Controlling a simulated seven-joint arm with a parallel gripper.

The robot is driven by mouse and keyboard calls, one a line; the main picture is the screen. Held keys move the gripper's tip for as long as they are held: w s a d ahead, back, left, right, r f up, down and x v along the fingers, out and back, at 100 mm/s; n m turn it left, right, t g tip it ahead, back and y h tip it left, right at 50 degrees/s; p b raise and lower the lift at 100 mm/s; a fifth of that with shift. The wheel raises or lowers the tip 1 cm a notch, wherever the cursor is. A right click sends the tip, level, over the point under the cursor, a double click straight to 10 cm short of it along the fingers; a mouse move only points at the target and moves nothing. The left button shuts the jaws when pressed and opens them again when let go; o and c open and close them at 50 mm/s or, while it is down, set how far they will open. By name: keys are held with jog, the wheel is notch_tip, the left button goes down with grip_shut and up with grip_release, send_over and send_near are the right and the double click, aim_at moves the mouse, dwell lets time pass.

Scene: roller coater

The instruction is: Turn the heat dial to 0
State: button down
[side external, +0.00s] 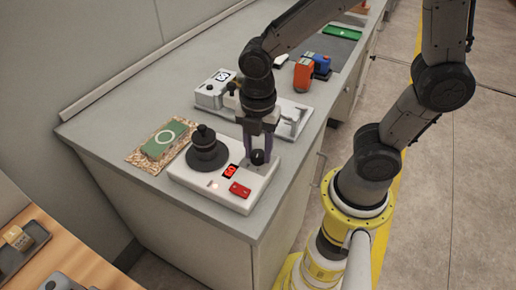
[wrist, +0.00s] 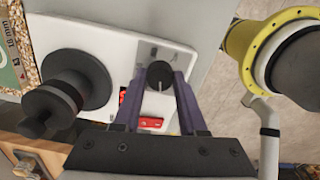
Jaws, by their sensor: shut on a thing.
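The heat dial (wrist: 159,76) is a round black knob with a pale pointer line, on the white device (side external: 216,194). In the side view the heat dial (side external: 258,157) sits between my fingertips. My gripper (side external: 258,152) points down from above and is shut on the dial. In the wrist view my gripper's (wrist: 160,80) two purple fingers hold the dial from both sides. A red digital display (side external: 231,171) is lit on the device, its digits too small to read surely. A red switch (side external: 240,189) is in front of it. The dial's scale marks are not readable.
A black round stack (side external: 206,152) stands on the device left of the dial. A green block (side external: 166,139) on a speckled board lies further left. A white machine (side external: 212,90), an orange item (side external: 303,75) and a blue item (side external: 321,65) are behind.

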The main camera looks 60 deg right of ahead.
aim_at(258, 153)
jog(key=shift+n, duration=1.2)
jog(key=shift+c, duration=2.3)
grip_release()
notch_tip(258, 153, up, 14)
jog(key=shift+f, duration=0.1)
